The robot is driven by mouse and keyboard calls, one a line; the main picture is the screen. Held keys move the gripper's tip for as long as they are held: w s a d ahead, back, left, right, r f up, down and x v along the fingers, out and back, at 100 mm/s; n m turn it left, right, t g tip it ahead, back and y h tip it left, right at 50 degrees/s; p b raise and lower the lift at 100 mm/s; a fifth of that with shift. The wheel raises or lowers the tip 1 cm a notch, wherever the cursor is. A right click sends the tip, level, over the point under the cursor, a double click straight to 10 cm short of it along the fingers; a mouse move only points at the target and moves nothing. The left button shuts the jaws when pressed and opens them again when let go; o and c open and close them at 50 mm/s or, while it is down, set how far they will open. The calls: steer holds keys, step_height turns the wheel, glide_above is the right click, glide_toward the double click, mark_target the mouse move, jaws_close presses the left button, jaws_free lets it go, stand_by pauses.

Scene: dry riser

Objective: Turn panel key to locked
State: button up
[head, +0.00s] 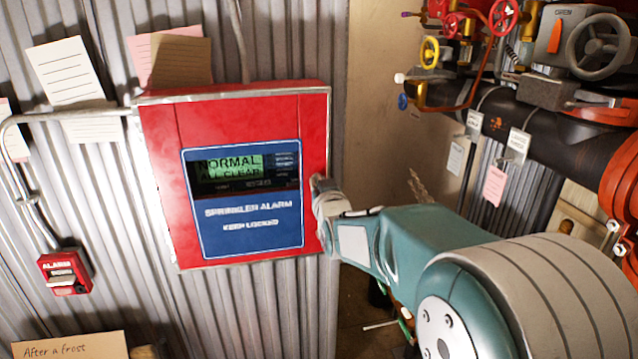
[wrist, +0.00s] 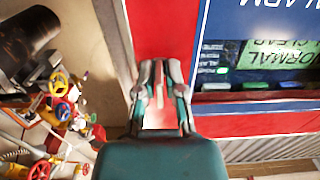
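The red alarm panel (head: 235,100) hangs on the corrugated wall in the head view, with a blue faceplate (head: 248,232) reading "SPRINKLER ALARM KEEP LOCKED". Its green display (head: 236,163) reads "NORMAL ALL CLEAR". My gripper (head: 318,187) is at the panel's right edge. In the wrist view, my gripper (wrist: 160,68) lies over the red panel front beside the blue faceplate. Its fingers are close together, with a narrow greyish shape between the tips. I cannot tell whether that shape is the key. No key shows clearly, and the fingers cover that spot.
A red alarm pull box (head: 66,273) is at lower left, below a conduit (head: 62,116). Paper notes (head: 66,72) are on the wall. Pipework with a red handwheel (head: 503,15), a yellow one (head: 429,52) and a large grey one (head: 598,46) stands at right.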

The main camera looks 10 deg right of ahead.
steer(key=shift+o, duration=0.9)
steer(key=shift+a, duration=0.1)
steer(key=shift+r, duration=0.1)
steer(key=s, duration=1.2)
steer(key=shift+w, duration=0.1)
steer(key=s+f+g, duration=0.4)
steer(key=s+g, duration=0.2)
steer(key=s, duration=0.6)
steer(key=s+f+g, duration=0.4)
steer(key=s+g, duration=0.2)
steer(key=s, duration=0.7)
steer(key=shift+f, duration=0.4)
steer(key=shift+s, duration=0.1)
